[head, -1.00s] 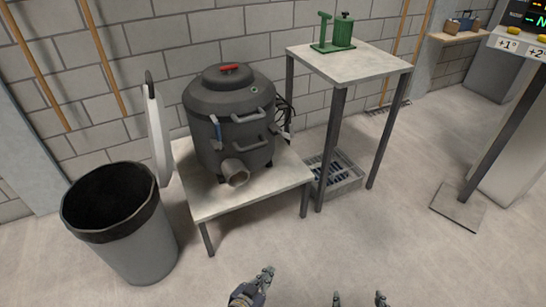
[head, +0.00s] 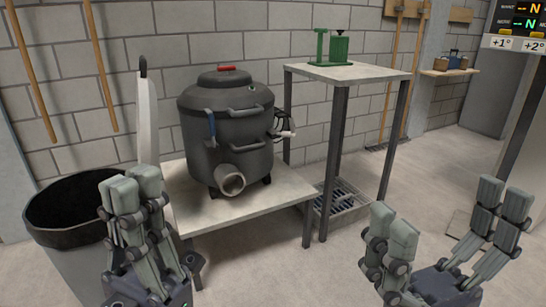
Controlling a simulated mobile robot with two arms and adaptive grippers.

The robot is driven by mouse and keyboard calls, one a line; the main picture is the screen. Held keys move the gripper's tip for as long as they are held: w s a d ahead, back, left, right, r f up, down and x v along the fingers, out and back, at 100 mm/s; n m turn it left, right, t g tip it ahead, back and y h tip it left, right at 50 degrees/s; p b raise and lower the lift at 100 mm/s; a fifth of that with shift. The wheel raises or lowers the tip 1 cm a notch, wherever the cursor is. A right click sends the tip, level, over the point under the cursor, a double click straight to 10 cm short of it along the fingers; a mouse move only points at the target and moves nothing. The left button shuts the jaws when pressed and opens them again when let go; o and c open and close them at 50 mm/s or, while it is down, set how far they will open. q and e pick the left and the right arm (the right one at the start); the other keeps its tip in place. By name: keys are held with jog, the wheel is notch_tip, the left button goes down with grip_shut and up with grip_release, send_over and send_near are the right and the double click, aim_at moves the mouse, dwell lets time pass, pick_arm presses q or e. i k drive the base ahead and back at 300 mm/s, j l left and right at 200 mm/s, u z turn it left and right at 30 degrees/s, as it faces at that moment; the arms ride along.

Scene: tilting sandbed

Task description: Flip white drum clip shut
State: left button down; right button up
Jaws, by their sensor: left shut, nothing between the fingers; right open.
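A dark grey drum (head: 228,150) stands upright on a low table, with a red knob (head: 227,69) on its lid. A white clip (head: 286,134) sticks out from the drum's right side; I cannot tell exactly how it sits against the rim. My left gripper (head: 132,190) is shut and empty, in front of the bin and left of the drum. My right gripper (head: 448,208) is open and empty at the lower right, well apart from the drum.
The low table (head: 268,213) carries the drum. A tall table (head: 346,74) with a green device (head: 331,48) stands right of it. A bin (head: 45,225) and an upright white panel (head: 148,122) are at left. Open floor lies between my grippers.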

aim_at(292, 134)
jog(key=i+l, duration=0.4)
jog(key=i+l+z, duration=0.1)
jog(key=i+l, duration=0.25)
jog(key=i, duration=0.2)
